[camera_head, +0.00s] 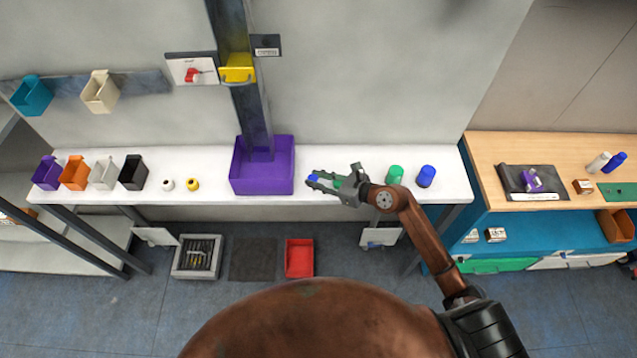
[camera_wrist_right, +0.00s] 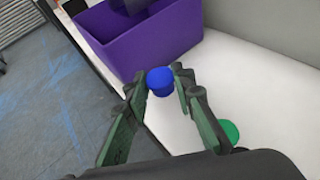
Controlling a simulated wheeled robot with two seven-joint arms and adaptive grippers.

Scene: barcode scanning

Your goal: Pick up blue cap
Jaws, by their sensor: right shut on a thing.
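A small blue cap (camera_wrist_right: 160,82) is between the fingertips of my right gripper (camera_wrist_right: 158,84), which is shut on it. In the head view the same cap (camera_head: 313,178) shows at the tip of my right gripper (camera_head: 318,181), over the white table just right of the purple bin. A larger blue cylinder (camera_head: 427,176) stands further right on the table. My left gripper is not in view.
The purple bin (camera_head: 263,188) stands close by on the white table (camera_head: 330,200). A green cylinder (camera_head: 395,175) stands right of my gripper. Several small bins, a white item (camera_head: 167,185) and a yellow one (camera_head: 192,185) are left.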

